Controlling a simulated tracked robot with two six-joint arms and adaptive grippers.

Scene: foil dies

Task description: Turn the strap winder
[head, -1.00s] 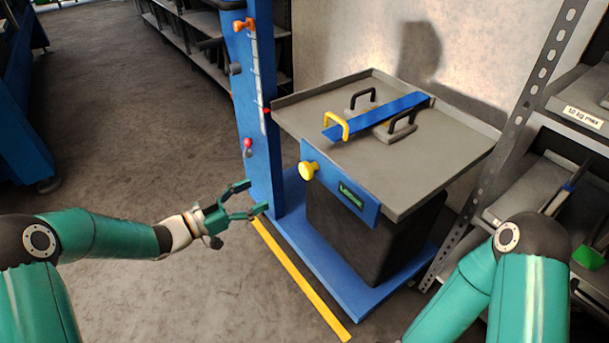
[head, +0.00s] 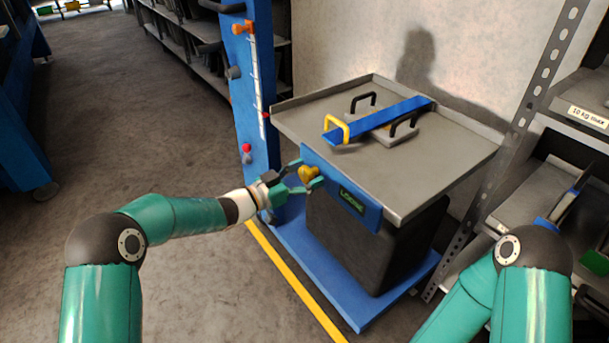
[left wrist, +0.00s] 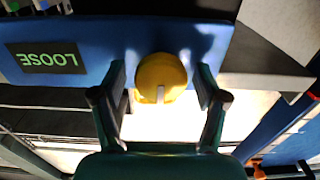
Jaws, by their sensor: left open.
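The strap winder is a yellow knob (head: 308,173) on the blue front panel (head: 341,188) of the lift table. In the left wrist view the yellow knob (left wrist: 161,77) sits between the two fingers, with a pale mark on its rim. My left gripper (head: 305,179) is open around the knob, a finger on each side; I cannot tell if they touch it. The panel display (head: 352,200) reads LOOSE, upside down in the left wrist view. A blue strap (head: 378,118) runs over a grey plate with black handles (head: 395,133) on the table. My right gripper is out of view.
The grey table top (head: 420,180) has a raised rim. A blue post (head: 254,95) with a scale and small knobs stands left of it. A shelf rack (head: 540,90) stands close on the right. A yellow floor line (head: 294,281) runs in front of the base.

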